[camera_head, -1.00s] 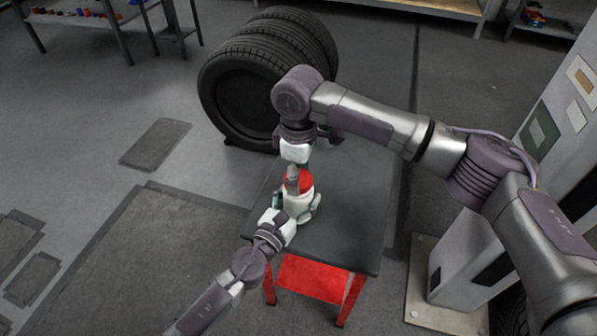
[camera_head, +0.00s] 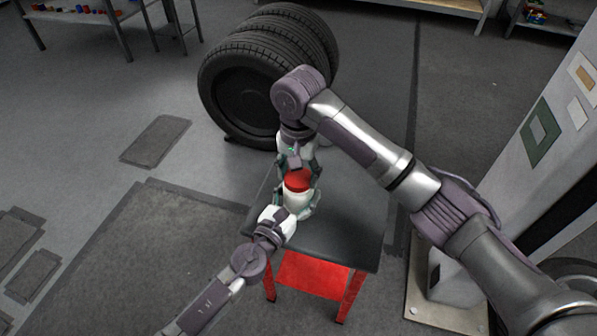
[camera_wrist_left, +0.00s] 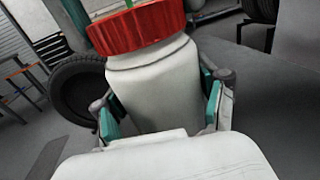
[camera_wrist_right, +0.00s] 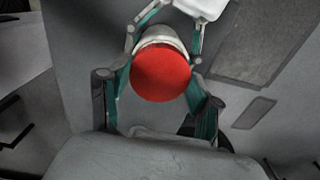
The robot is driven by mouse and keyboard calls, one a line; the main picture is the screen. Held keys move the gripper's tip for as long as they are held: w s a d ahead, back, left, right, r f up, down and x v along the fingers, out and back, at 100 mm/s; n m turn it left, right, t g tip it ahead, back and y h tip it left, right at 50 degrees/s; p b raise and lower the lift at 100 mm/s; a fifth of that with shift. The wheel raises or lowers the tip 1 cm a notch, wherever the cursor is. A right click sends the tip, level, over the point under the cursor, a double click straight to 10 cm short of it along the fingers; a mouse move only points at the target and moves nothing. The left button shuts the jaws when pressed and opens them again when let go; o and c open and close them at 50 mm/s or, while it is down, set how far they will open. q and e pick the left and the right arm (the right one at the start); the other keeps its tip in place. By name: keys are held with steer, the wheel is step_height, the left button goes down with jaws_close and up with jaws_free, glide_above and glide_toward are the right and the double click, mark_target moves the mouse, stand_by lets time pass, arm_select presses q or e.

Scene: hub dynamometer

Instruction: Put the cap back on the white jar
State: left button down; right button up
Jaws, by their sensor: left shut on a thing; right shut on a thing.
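The white jar (camera_head: 302,198) stands upright on the dark top of a small table. My left gripper (camera_head: 297,206) is shut around its body; in the left wrist view the teal pads flank the jar (camera_wrist_left: 155,85). The red cap (camera_head: 297,180) is at the jar's mouth, its lower edge roughly in line with the shoulder; I cannot tell if it is fully seated. My right gripper (camera_head: 299,170) comes from above and is shut on the cap's sides. In the right wrist view the cap (camera_wrist_right: 160,73) lies between its fingers and covers most of the jar.
The small table (camera_head: 345,235) has a dark top, red legs and a red lower shelf; its top is bare around the jar. Several black tires (camera_head: 245,85) stand behind it. A pale machine cabinet (camera_head: 560,130) stands at the right.

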steer(key=m, duration=0.6)
steer(key=shift+a, duration=0.15)
steer(key=m, duration=1)
steer(key=shift+w, duration=0.1)
steer(key=m, duration=0.4)
steer(key=o, duration=0.7)
steer(key=shift+c, duration=0.2)
